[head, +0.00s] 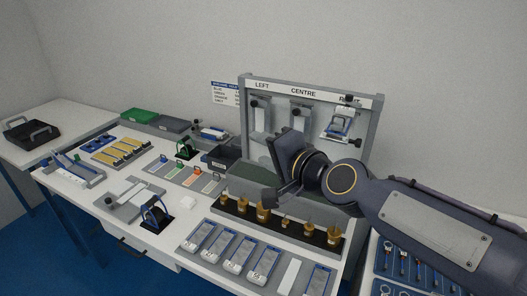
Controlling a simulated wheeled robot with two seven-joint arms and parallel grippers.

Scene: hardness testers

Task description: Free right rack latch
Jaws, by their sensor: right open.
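The grey upright rack (374,128) stands at the back of the bench, its header marked LEFT, CENTRE and a third label partly covered. In the right bay a blue-and-grey hardness tester (338,125) hangs on the rack. A black latch knob (349,98) shows above it, and another dark knob sits lower right. The left and centre bays hold grey plates with dark knobs, and no tester shows there. My right gripper (272,172) is open and empty, in front of and below the rack, left of the right bay. My left gripper is out of view.
A row of brass-coloured pieces (263,211) stands below my right gripper. Several grey testers (234,250) lie in a tray in front. Green and grey bins (138,116) stand back left. A blue tool tray (397,262) lies under my right arm.

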